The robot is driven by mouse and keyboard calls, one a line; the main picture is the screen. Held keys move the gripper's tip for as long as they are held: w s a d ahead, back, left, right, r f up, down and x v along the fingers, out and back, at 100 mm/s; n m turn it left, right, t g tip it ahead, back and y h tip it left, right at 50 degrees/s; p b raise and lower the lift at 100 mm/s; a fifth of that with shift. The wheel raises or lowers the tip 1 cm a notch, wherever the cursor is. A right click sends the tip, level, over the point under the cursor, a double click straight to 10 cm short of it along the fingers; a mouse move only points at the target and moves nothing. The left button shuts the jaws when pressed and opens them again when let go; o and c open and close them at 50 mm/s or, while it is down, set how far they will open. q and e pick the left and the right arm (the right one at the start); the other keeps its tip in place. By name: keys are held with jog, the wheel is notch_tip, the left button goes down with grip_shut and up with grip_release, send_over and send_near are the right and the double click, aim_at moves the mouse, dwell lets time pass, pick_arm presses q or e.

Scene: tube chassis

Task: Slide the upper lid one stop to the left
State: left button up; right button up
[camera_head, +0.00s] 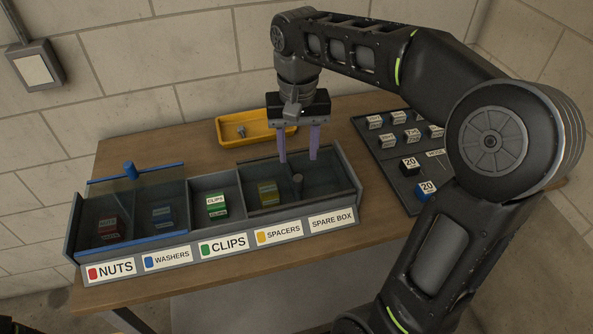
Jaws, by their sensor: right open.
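A grey tray (203,258) has a row of compartments labelled nuts, washers, clips, spacers and spare box. A clear lid with blue edges (165,238) and a blue knob (130,169) lies over nuts and washers. A clear lid with dark edges (268,158) and a grey knob (297,184) lies over spacers and spare box. The clips compartment is uncovered. I cannot tell for certain which lid is the upper one. My left gripper is out of view.
Red, blue, green and yellow boxes sit in the compartments. A yellow bin (226,132) with a small metal part stands behind the tray. A dark board (378,157) with several labelled blocks lies at the right. Bare wooden table (170,140) shows at the back left.

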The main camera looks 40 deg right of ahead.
aim_at(298, 177)
notch_tip(298, 177, down, 8)
jog(key=shift+r+p, duration=0.2)
jog(key=shift+p, duration=0.25)
jog(key=shift+c, duration=0.2)
grip_shut()
dwell(1.2)
